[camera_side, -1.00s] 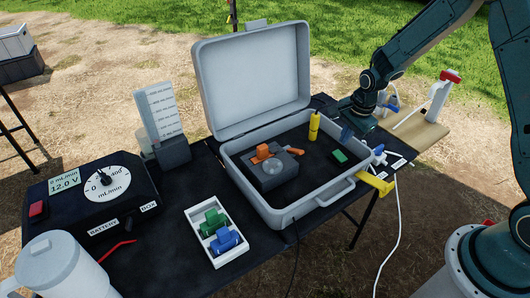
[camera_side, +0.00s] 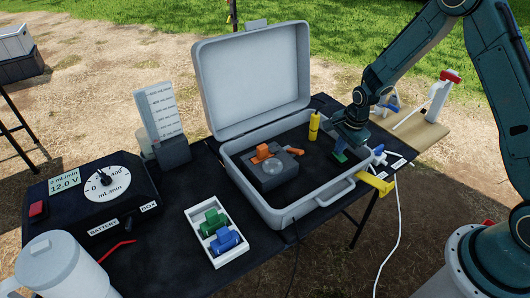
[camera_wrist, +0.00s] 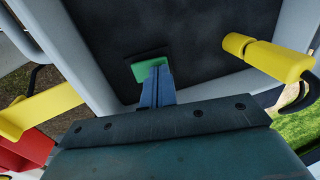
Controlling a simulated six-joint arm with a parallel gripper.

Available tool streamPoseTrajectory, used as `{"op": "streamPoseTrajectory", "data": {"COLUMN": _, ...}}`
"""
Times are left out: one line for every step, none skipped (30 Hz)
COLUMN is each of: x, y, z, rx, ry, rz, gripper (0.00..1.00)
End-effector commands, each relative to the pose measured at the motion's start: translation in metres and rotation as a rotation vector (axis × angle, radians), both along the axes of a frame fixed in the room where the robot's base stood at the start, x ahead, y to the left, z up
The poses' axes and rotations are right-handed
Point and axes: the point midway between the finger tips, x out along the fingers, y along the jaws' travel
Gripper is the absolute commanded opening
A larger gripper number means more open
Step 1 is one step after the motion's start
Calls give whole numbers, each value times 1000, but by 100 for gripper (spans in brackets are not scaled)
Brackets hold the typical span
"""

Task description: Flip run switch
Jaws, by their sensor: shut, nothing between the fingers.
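A small green rocker-like piece on a dark base (camera_side: 337,158), likely the run switch, sits on the dark floor of the open grey case (camera_side: 262,203), near its right end. My gripper (camera_side: 341,153) points down over it, fingers shut and empty. In the wrist view the closed blue fingers (camera_wrist: 158,82) reach to the green piece (camera_wrist: 142,69) and cover part of its right side. The tips look very close to it; I cannot tell whether they touch. A red switch (camera_side: 38,209) is on the battery box (camera_side: 120,190) at far left.
A yellow bracket (camera_side: 375,184) juts from the case's right side. The raised lid (camera_side: 252,80) stands behind.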

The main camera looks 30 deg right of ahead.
Motion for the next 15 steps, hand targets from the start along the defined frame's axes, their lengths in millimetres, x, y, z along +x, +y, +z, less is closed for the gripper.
{"op": "streamPoseTrajectory", "data": {"x": 0, "y": 0, "z": 0, "rx": 0, "ry": 4, "rz": 0, "gripper": 0}}
{"op": "streamPoseTrajectory", "data": {"x": 1, "y": 0, "z": -1, "rx": 0, "ry": 8, "rz": 0, "gripper": 0}}
{"op": "streamPoseTrajectory", "data": {"x": 1, "y": 0, "z": -2, "rx": 0, "ry": 15, "rz": 0, "gripper": 0}}
{"op": "streamPoseTrajectory", "data": {"x": 2, "y": 0, "z": -2, "rx": 0, "ry": 21, "rz": 1, "gripper": 0}}
{"op": "streamPoseTrajectory", "data": {"x": 2, "y": 0, "z": -3, "rx": 0, "ry": 29, "rz": 1, "gripper": 0}}
{"op": "streamPoseTrajectory", "data": {"x": 3, "y": 0, "z": -4, "rx": 0, "ry": 41, "rz": 1, "gripper": 0}}
{"op": "streamPoseTrajectory", "data": {"x": 3, "y": 0, "z": -5, "rx": 0, "ry": 52, "rz": 1, "gripper": 0}}
{"op": "streamPoseTrajectory", "data": {"x": 3, "y": 0, "z": -5, "rx": 0, "ry": 55, "rz": 1, "gripper": 0}}
{"op": "streamPoseTrajectory", "data": {"x": 2, "y": 0, "z": -5, "rx": 0, "ry": 54, "rz": 0, "gripper": 0}}
{"op": "streamPoseTrajectory", "data": {"x": 2, "y": 0, "z": -5, "rx": 0, "ry": 54, "rz": 0, "gripper": 0}}
{"op": "streamPoseTrajectory", "data": {"x": 2, "y": 0, "z": -5, "rx": 0, "ry": 55, "rz": 0, "gripper": 0}}
{"op": "streamPoseTrajectory", "data": {"x": 2, "y": 0, "z": -5, "rx": 0, "ry": 55, "rz": 0, "gripper": 0}}
{"op": "streamPoseTrajectory", "data": {"x": 1, "y": 0, "z": -5, "rx": 0, "ry": 55, "rz": 0, "gripper": 0}}
{"op": "streamPoseTrajectory", "data": {"x": 1, "y": 0, "z": -6, "rx": 0, "ry": 56, "rz": 0, "gripper": 0}}
{"op": "streamPoseTrajectory", "data": {"x": 1, "y": 0, "z": -6, "rx": 0, "ry": 56, "rz": 0, "gripper": 0}}
